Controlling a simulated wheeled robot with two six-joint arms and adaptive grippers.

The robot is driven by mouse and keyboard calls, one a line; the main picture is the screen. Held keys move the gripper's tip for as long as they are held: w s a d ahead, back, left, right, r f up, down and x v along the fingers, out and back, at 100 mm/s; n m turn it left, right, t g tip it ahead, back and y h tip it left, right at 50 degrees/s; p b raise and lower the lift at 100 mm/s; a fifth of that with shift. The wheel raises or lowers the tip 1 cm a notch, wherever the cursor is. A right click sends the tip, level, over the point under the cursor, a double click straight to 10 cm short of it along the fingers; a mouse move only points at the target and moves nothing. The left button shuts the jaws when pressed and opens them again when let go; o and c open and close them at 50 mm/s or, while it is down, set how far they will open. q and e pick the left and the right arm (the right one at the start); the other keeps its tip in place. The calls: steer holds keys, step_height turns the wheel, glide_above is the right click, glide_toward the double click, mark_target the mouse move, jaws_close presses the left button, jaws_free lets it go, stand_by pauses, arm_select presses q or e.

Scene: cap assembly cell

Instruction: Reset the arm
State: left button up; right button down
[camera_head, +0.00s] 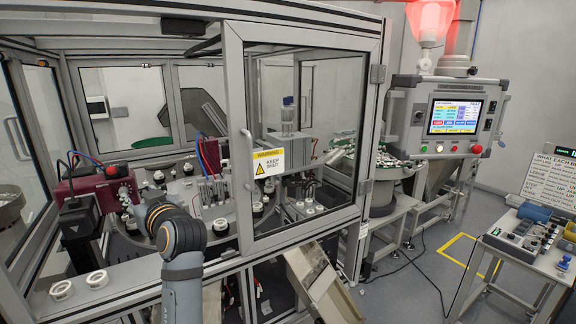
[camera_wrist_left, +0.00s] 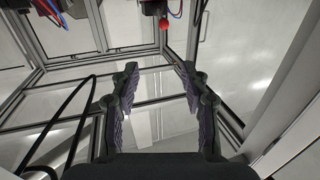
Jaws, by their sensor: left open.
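My left arm (camera_head: 183,268) reaches from the bottom of the head view into the open front of the assembly cell, its orange-ringed joint over the cell's near edge. In the head view I cannot make out the gripper's fingers beyond that joint. In the left wrist view my left gripper (camera_wrist_left: 160,90) is open, its two dark padded fingers spread apart with nothing between them. Beyond the fingers are frame bars and pale wall panels. My right arm and gripper are not in view.
The cell's glass door (camera_head: 305,135) with a warning sign (camera_head: 268,163) stands right of my arm. White ring parts (camera_head: 97,279) sit at the cell's front left. A metal chute (camera_head: 312,278) slopes out below the door. A control screen (camera_head: 455,116) stands under a lit red lamp (camera_head: 431,20).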

arm_select(q)
step_height(320, 180, down, 17)
steer(key=s+m+g+h, duration=0.2)
steer(key=s+m+h, duration=0.1)
steer(key=h, duration=0.1)
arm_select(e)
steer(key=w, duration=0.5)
arm_select(q)
steer(key=s+d+f+m+g+h, duration=0.3)
steer(key=s+d+f+m+h, duration=0.15)
steer(key=s+f, duration=0.8)
steer(key=s+d+f+m+g+h, duration=0.3)
steer(key=s+d+f+g+h, duration=0.15)
steer(key=s+f, duration=0.8)
step_height(320, 180, down, 27)
steer(key=s+a+b, duration=0.1)
steer(key=a+b, duration=0.1)
steer(key=b, duration=0.3)
steer(key=s+a+f+g+b, duration=0.1)
steer(key=s+f+b, duration=0.4)
steer(key=s+f, duration=1.5)
step_height(320, 180, down, 4)
steer(key=shift+a+r+n+y, duration=0.25)
steer(key=shift+a+n+y, duration=0.05)
steer(key=shift+n+y, duration=0.1)
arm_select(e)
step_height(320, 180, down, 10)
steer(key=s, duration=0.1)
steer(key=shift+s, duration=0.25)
